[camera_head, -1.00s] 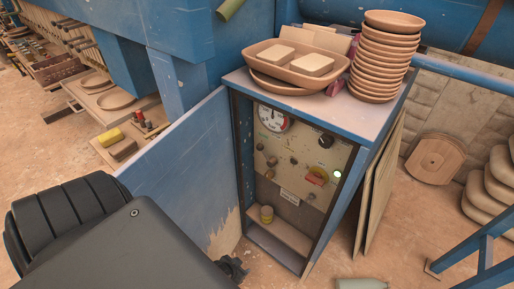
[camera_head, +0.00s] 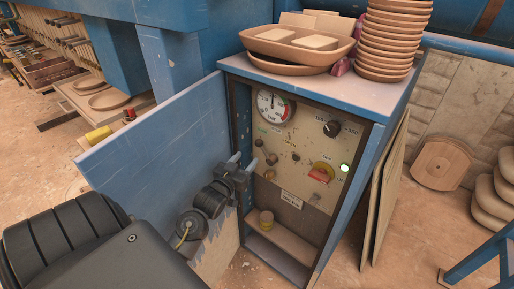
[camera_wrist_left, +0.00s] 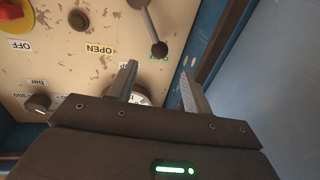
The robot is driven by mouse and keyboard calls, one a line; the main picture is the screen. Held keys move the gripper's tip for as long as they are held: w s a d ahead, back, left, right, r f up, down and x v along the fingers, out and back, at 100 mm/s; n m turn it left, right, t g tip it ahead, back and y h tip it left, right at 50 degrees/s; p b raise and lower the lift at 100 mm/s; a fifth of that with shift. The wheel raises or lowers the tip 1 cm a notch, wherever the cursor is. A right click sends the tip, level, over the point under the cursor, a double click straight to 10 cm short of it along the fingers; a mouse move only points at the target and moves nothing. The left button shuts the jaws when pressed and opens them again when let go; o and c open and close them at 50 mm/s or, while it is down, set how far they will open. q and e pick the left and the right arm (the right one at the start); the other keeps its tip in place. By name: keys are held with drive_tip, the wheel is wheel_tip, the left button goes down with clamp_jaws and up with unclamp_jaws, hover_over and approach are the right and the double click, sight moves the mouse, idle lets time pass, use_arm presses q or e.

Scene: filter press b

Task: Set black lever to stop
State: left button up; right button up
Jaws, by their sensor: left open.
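The black lever (camera_head: 264,150) sits at the left of the beige control panel, its ball end up and to the left. In the left wrist view, where the panel appears upside down, the lever's ball end (camera_wrist_left: 159,48) shows just beyond the fingertips, in line with the gap between them. My left gripper (camera_head: 243,163) is open and empty in front of the panel's left edge. It also shows in the left wrist view (camera_wrist_left: 159,70), its fingers spread on either side of the ball's line. No contact is visible. A stop label cannot be read. My right gripper is out of view.
Bowls (camera_head: 395,40) and a tray (camera_head: 262,42) are on top.

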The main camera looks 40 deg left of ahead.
sight(257, 146)
use_arm(q)
drive_tip(key=x, duration=0.8)
drive_tip(key=shift+w+a, duration=0.1)
drive_tip(key=shift+w, duration=0.3)
drive_tip(key=shift+c, duration=0.3)
clamp_jaws()
